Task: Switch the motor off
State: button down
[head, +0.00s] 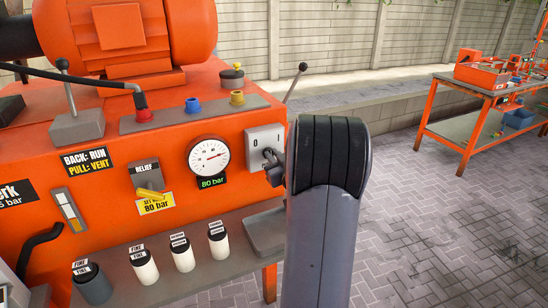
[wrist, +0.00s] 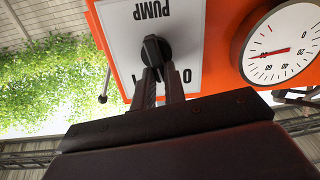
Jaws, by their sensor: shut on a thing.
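The orange motor (head: 125,28) sits on top of the orange power unit at the upper left of the head view. A pale switch plate (head: 262,137) marked 0 is on the unit's front, right of the gauge. In the wrist view the plate (wrist: 118,30) reads PUMP upside down, with a 0 at its lower right. A black rotary knob (wrist: 152,46) stands on the plate. My gripper (wrist: 158,72) is shut on the knob. In the head view my gripper (head: 272,165) reaches the plate's lower part, and my grey arm hides some of it. The knob's exact pointing is unclear.
A round gauge (head: 209,155) above an 80 bar label is left of the switch. A lever (head: 294,84) rises behind the plate. Below are a yellow relief handle (head: 152,195) and several small bottles (head: 143,266) on a shelf. An orange table (head: 466,125) stands far right; paving between is clear.

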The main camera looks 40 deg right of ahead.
jog(key=shift+w+a+f+n+b, duration=0.1)
jog(key=shift+a+n+b, duration=0.05)
jog(key=shift+n+b, duration=1.4)
jog(key=shift+a+f+n+b, duration=0.15)
jog(key=shift+n+b, duration=0.9)
jog(key=shift+b, duration=1)
jog(key=shift+r, duration=0.1)
jog(key=c, duration=1.5)
grip_release()
jog(key=shift+o, duration=0.2)
jog(key=v, duration=1.1)
